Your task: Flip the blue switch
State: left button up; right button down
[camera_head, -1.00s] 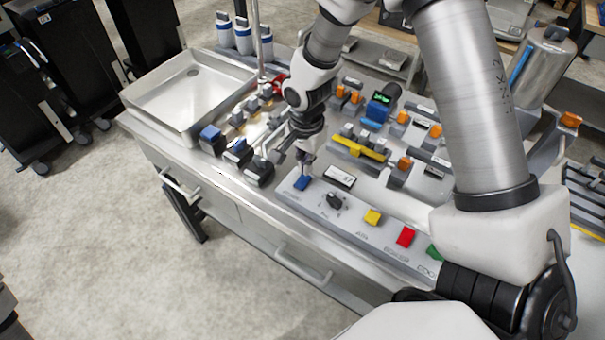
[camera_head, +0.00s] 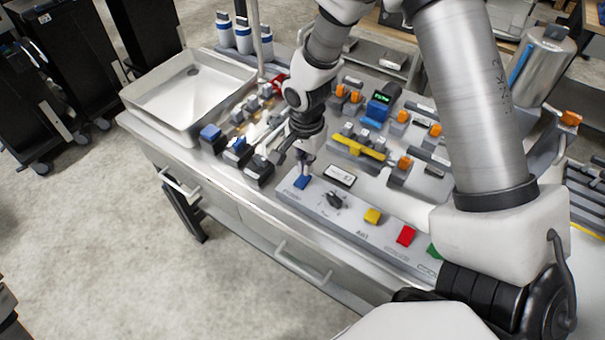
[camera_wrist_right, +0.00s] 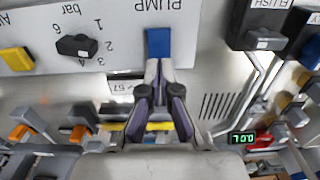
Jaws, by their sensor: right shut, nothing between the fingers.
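The blue switch (camera_head: 301,182) is at the left end of a grey control panel on the bench, beside the panel's black knob. In the right wrist view the blue switch (camera_wrist_right: 158,42) sits below the word PUMP. My right gripper (camera_head: 304,170) comes down over the panel with its fingers shut and empty. In the wrist view its fingertips (camera_wrist_right: 158,62) are at the lower edge of the blue switch and seem to touch it; a small gap cannot be ruled out. My left gripper is not in view.
The panel also holds a black knob (camera_head: 335,200), a yellow switch (camera_head: 372,216), a red switch (camera_head: 406,235) and a green one. Dark blocks with a blue top (camera_head: 210,133) stand left of the gripper. A metal sink (camera_head: 190,95) is at the far left.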

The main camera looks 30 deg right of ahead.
jog(key=shift+f+b, duration=0.75)
jog(key=shift+f, duration=0.25)
dwell(0.3)
notch_tip(320, 180, up, 7)
jog(key=p, duration=0.5)
jog(key=shift+r+p, duration=0.1)
jog(key=shift+p, duration=0.2)
dwell(0.3)
